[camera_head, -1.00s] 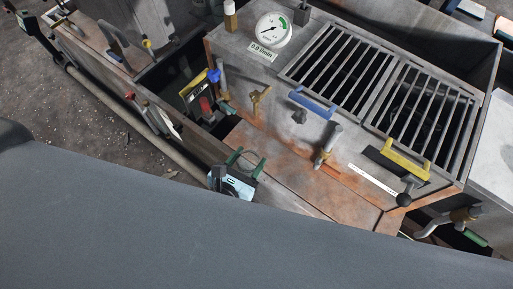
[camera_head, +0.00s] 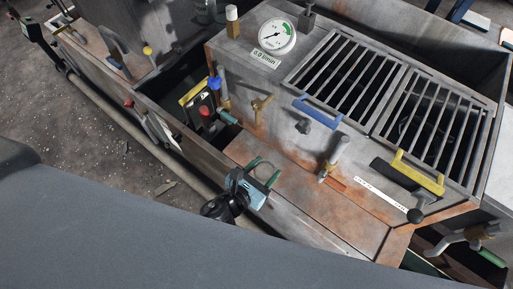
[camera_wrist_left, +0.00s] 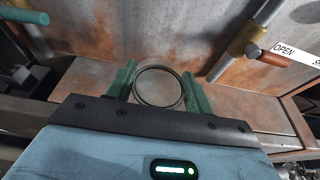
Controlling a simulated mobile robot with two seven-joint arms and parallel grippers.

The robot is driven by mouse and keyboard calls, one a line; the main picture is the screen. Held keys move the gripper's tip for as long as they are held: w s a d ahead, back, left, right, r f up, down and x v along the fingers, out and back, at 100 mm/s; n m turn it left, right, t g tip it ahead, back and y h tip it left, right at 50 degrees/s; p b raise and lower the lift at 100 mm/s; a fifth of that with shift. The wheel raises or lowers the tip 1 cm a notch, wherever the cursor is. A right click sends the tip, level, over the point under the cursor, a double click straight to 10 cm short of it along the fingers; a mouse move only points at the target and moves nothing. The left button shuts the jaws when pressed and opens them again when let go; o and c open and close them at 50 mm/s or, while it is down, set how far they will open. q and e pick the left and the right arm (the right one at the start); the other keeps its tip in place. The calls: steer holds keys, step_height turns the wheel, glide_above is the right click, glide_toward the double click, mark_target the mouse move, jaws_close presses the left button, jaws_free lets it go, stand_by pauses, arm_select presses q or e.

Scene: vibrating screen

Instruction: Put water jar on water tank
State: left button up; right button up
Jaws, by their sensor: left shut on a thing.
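The water jar (camera_wrist_left: 158,86) is clear, with a round dark rim, in the left wrist view. It sits between the green fingers of my left gripper (camera_wrist_left: 160,88), which is shut on it. In the head view my left gripper (camera_head: 264,170) holds the hard-to-see jar over the rusty ledge in front of the water tank. The water tank (camera_head: 243,68) is a large grey metal box with a round gauge and barred grates on top. Whether the jar touches the ledge cannot be told. My right gripper is not in view.
The tank front carries a blue handle (camera_head: 317,112), a yellow handle (camera_head: 416,173), a brass valve (camera_head: 261,104) and a tap (camera_head: 335,158). Left of the tank is a dark recess with coloured fittings. The rusty ledge (camera_head: 310,200) is bare right of my gripper.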

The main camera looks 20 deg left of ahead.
arm_select(q)
steer(key=w+a, duration=0.4)
steer(key=w, duration=0.4)
steer(key=shift+w+a+f, duration=0.2)
steer(key=shift+a+f, duration=0.1)
steer(key=shift+f, duration=0.15)
step_height(320, 180, down, 4)
steer(key=shift+r+b, duration=0.25)
steer(key=shift+b, duration=0.8)
steer(key=shift+f, duration=0.2)
steer(key=o, duration=1)
steer(key=shift+c, duration=0.2)
steer(key=shift+o, duration=0.5)
